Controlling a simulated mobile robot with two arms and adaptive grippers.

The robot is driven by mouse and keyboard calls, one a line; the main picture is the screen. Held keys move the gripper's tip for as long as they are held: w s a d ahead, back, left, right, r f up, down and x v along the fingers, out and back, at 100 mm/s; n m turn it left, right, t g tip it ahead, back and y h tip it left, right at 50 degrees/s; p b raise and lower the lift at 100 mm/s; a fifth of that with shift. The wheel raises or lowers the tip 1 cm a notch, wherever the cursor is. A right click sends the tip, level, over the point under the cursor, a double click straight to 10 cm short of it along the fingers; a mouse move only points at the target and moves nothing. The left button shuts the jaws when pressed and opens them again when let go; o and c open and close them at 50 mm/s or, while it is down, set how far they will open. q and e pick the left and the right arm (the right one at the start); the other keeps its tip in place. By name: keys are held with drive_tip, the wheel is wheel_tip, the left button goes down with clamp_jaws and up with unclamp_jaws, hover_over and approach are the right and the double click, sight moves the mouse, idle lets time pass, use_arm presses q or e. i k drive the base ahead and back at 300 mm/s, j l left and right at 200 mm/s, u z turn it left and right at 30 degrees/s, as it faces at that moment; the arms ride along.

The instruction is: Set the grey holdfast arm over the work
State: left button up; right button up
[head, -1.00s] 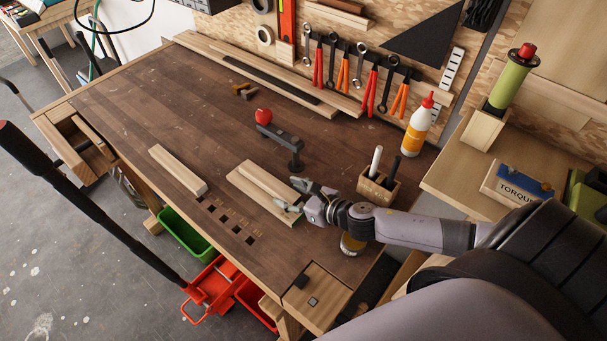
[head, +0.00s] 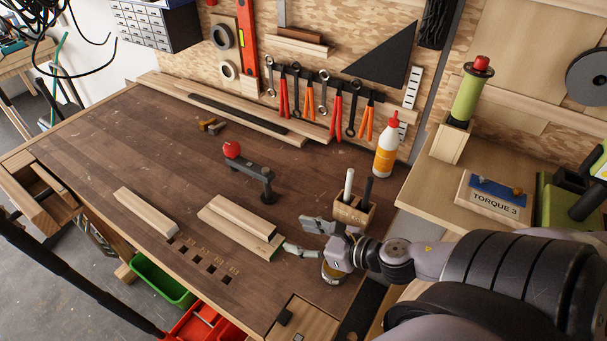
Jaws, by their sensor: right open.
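The grey holdfast arm (head: 248,168) stands on its dark post (head: 267,188) behind the work. Its red-tipped end (head: 232,149) points to the back left, away from the work. The work is a pale board with a strip on top (head: 238,219), lying flat on the bench. My right gripper (head: 295,233) is open and empty, just right of the work's right end and in front of the holdfast post. It is apart from the holdfast. My left gripper is out of view.
A wooden pen block (head: 353,211) stands right behind my right gripper, with a glue bottle (head: 386,147) beyond it. A can (head: 331,273) sits below the gripper. A loose wood block (head: 146,211) lies left of the work. The bench (head: 130,140) is clear at the back left.

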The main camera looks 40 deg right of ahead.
sight(252, 168)
drive_tip(key=k, duration=1)
